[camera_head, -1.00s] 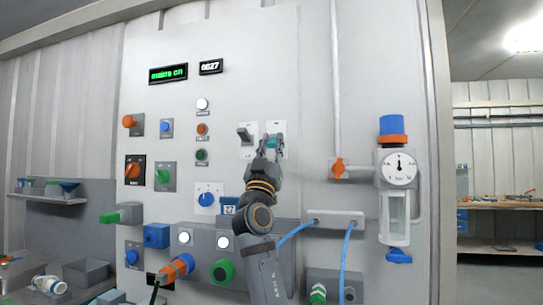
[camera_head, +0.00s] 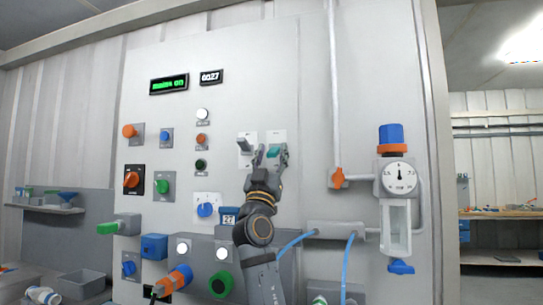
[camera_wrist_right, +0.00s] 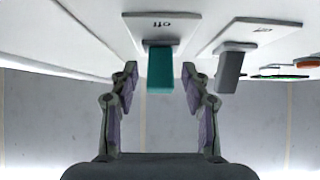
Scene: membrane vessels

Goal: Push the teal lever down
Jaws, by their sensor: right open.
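The teal lever (camera_head: 273,152) sticks out from a white plate on the grey wall panel, right of a similar grey lever. In the right wrist view the teal lever (camera_wrist_right: 160,72) shows large, under an upside-down "off" label. My right gripper (camera_head: 271,157) is open at the lever, its arm coming up from below. In the wrist view its two fingers (camera_wrist_right: 160,92) stand on either side of the lever, with a gap on each side. Part of the lever is hidden by the fingers in the head view. My left gripper is not in view.
The grey lever (camera_head: 247,143) stands close on the left; it also shows in the wrist view (camera_wrist_right: 231,72). An orange valve handle (camera_head: 338,178) and a gauge (camera_head: 399,176) are to the right. Blue hoses (camera_head: 296,242) run below. The panel above the levers is clear.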

